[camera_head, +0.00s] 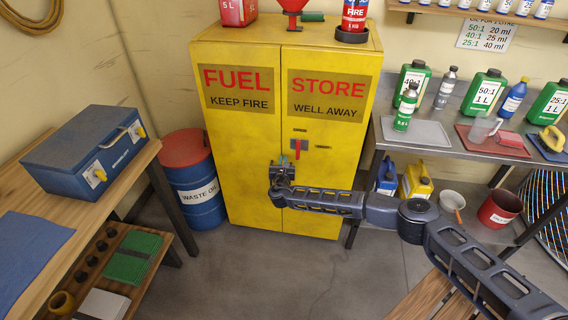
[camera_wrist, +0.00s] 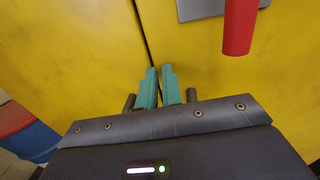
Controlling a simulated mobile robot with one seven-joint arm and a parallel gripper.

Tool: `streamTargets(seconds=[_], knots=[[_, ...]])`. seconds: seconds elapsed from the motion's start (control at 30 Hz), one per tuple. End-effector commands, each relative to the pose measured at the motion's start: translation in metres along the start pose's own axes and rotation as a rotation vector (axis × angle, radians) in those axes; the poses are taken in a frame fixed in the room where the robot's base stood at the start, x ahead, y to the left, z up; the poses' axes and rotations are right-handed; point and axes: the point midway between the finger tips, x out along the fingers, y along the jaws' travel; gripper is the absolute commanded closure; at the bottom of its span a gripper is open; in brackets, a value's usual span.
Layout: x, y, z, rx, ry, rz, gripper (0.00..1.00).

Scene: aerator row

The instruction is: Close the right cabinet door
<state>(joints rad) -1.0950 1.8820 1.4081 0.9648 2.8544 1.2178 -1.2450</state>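The yellow cabinet has a left door (camera_head: 238,130) reading FUEL and a right door (camera_head: 330,130) reading STORE. The right door looks flush or nearly flush with the left one; a dark seam runs between them. A red handle (camera_head: 298,147) hangs on the right door and also shows in the wrist view (camera_wrist: 238,28). My gripper (camera_head: 284,161) is in front of the seam, below and left of the handle. In the wrist view its teal fingers (camera_wrist: 159,70) are close together, with a thin gap and nothing held. I cannot tell whether they touch the door.
A blue waste oil drum (camera_head: 195,185) with a red lid stands left of the cabinet. A metal bench (camera_head: 455,142) with bottles and trays stands to the right. A wooden bench (camera_head: 95,195) with a blue box is at left. The floor before the cabinet is clear.

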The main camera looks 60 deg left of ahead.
Motion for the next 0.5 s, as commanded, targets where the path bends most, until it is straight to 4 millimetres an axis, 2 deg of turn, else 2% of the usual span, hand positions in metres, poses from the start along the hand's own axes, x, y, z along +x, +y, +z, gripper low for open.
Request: streamTargets(seconds=[0.03, 0.1, 0.5], knots=[[0.0073, -0.0061, 0.0016, 0.001, -0.001, -0.015, 1.0], [0.0096, -0.0073, 0.0021, 0.0, -0.002, -0.024, 1.0], [0.015, -0.0118, 0.0057, 0.002, -0.005, -0.033, 1.0]])
